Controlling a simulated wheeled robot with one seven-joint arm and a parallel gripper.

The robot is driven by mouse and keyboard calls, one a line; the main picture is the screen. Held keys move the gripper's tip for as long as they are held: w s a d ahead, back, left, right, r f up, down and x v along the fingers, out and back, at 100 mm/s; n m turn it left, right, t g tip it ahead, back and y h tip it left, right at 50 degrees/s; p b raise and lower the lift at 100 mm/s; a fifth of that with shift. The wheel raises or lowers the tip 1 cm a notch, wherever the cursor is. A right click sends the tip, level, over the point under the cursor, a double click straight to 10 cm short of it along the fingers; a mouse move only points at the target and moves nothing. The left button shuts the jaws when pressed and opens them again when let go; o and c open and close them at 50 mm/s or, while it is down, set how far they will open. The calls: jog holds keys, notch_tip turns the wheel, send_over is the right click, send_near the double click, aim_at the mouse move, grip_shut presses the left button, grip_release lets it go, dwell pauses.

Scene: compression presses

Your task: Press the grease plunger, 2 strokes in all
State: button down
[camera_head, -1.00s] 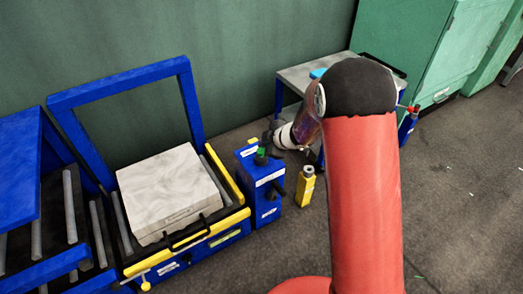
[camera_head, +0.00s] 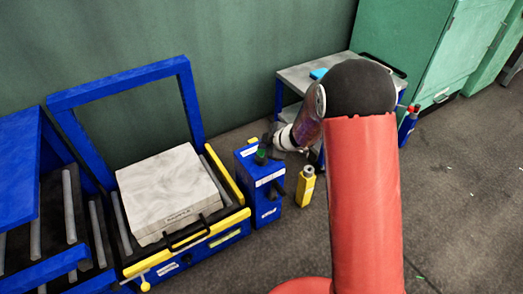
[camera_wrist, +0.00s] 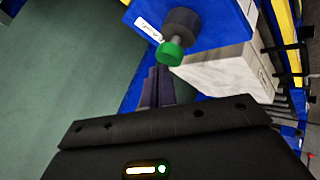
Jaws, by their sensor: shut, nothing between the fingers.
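The grease plunger has a green knob (camera_wrist: 170,53) on a short grey rod, coming out of a dark collar on a blue box. In the head view the green knob (camera_head: 261,157) is on top of the small blue box (camera_head: 262,186), partly hidden by my gripper. My gripper (camera_wrist: 158,72) is shut and empty, its fingertips close beside the knob in the wrist view. I cannot tell whether they touch it. In the head view my gripper (camera_head: 270,140) is small and dark, just above the knob.
A blue press frame with a pale block (camera_head: 168,193) and yellow front rail stands left of the box. A yellow bottle (camera_head: 305,187) stands on the floor to its right. A grey-topped table (camera_head: 300,76) and green cabinets (camera_head: 415,50) are behind. Floor at right is clear.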

jog(key=shift+f+b, duration=0.6)
jog(key=shift+f, duration=0.35)
dwell(0.5)
dwell(0.3)
jog(key=shift+r+p, duration=1.35)
jog(key=shift+p, duration=0.05)
jog(key=shift+r, duration=0.1)
notch_tip(320, 180, up, 3)
jog(key=p, duration=0.3)
jog(key=shift+r, duration=0.95)
dwell(1.2)
